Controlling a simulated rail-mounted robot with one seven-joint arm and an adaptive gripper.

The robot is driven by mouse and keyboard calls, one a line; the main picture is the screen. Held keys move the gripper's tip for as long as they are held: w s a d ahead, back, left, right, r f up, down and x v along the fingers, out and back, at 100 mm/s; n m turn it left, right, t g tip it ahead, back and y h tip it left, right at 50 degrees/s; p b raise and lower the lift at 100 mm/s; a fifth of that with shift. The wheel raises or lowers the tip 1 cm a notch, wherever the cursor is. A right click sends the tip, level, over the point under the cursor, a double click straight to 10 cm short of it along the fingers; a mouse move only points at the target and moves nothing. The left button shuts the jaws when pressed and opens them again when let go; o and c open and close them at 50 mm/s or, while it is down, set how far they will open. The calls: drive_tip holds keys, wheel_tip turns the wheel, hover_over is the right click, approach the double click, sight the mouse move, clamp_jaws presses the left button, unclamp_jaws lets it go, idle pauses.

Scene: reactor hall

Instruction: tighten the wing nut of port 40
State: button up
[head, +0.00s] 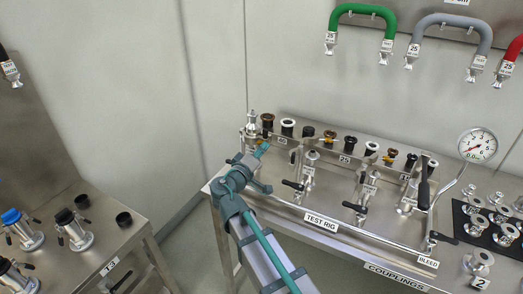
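The test rig (321,222) is a steel bench with a row of ports along its back. A small label (282,141), which seems to read 40, sits near the left end of the row. A silver fitting (251,128) stands upright at that left end; I cannot make out its wing nut at this size. My gripper (262,151) is just in front of and below this fitting, at the end of my teal and grey arm. Its fingers are small and partly hidden by the wrist, so contact, opening and any held thing cannot be told.
Black-handled valves (355,208) stand along the rig's front, with a pressure gauge (477,146) at right. Couplings lie on a black mat (482,226). Green (360,8) and grey hoses (455,20) hang above. A bench labelled T3 (105,255) is at left, across a floor gap.

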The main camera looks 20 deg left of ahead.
drive_tip(key=shift+f+b, duration=0.15)
drive_tip(key=shift+b, duration=0.2)
clamp_jaws()
drive_tip(key=m+b, duration=0.4)
drive_tip(key=b, duration=0.7)
drive_tip(key=shift+a+m+b, duration=0.1)
drive_tip(key=shift+m+b, duration=0.25)
drive_tip(key=shift+m, duration=0.05)
drive_tip(key=o, duration=0.6)
unclamp_jaws()
drive_tip(key=shift+o, duration=0.2)
drive_tip(key=s+a, duration=0.2)
drive_tip(key=s, duration=1)
